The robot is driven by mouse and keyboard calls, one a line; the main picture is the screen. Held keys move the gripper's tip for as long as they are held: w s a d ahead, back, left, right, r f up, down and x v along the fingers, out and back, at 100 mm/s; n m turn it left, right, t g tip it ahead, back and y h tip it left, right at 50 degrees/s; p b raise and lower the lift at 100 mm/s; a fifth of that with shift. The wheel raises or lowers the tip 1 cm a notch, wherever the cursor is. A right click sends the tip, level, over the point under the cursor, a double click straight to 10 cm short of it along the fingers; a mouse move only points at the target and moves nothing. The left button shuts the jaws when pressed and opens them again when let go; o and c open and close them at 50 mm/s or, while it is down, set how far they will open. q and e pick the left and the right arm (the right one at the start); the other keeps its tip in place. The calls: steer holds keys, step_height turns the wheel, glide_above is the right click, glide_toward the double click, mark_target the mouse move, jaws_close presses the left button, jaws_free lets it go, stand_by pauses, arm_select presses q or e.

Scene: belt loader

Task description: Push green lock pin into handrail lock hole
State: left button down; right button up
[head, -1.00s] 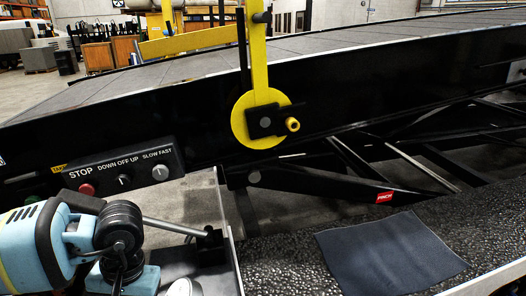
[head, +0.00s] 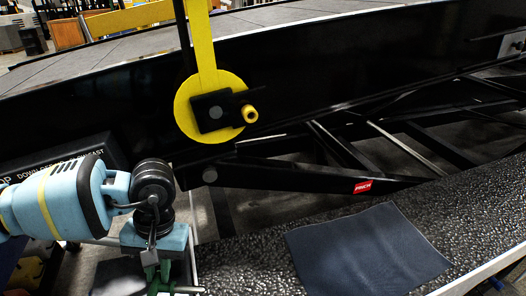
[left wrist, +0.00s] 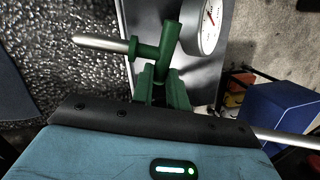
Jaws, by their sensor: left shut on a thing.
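The green lock pin (left wrist: 145,48) is in the jaws of my left gripper (left wrist: 164,88) in the left wrist view. Its bare metal shaft points left, and the jaws hold the green handle. In the head view, my left gripper (head: 155,272) points down at the lower left, with the pin's metal shaft (head: 187,289) pointing right at the bottom edge. The yellow handrail (head: 201,45) stands upright, ending in a round yellow plate. The yellow-rimmed lock hole (head: 250,113) is right of its black block, above and right of my gripper, well apart from the pin. My right gripper is not in view.
A dark blue mat (head: 368,250) lies on the textured black surface at lower right. The control panel (head: 65,152) is partly behind my left arm. The black belt frame runs across behind. A round gauge (left wrist: 203,25) and a blue box (left wrist: 278,112) show in the left wrist view.

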arm_select(q)
steer(key=w+d+n+g+h+b, duration=0.3)
steer(key=w+d+n+h+b, duration=0.3)
steer(key=w+d+n, duration=0.4)
steer(key=d+r+n+t+h+b, duration=0.3)
steer(key=d+r+n+t+b, duration=0.1)
steer(key=r, duration=0.5)
steer(key=w+d+r+n+t+h+b, duration=0.1)
steer(key=d+r+n+t+h+b, duration=0.3)
steer(key=r, duration=0.6)
steer(key=d+n+b, duration=0.1)
steer(key=n+b, duration=0.1)
steer(key=b, duration=0.1)
steer(key=shift+w+d+n, duration=0.15)
steer(key=shift+w+n, duration=0.05)
steer(key=shift+n, duration=0.2)
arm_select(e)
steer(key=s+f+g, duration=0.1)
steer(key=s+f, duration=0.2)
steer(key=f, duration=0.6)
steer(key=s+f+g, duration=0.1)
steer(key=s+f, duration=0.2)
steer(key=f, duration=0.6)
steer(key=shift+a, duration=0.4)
arm_select(q)
steer(key=shift+r, duration=0.1)
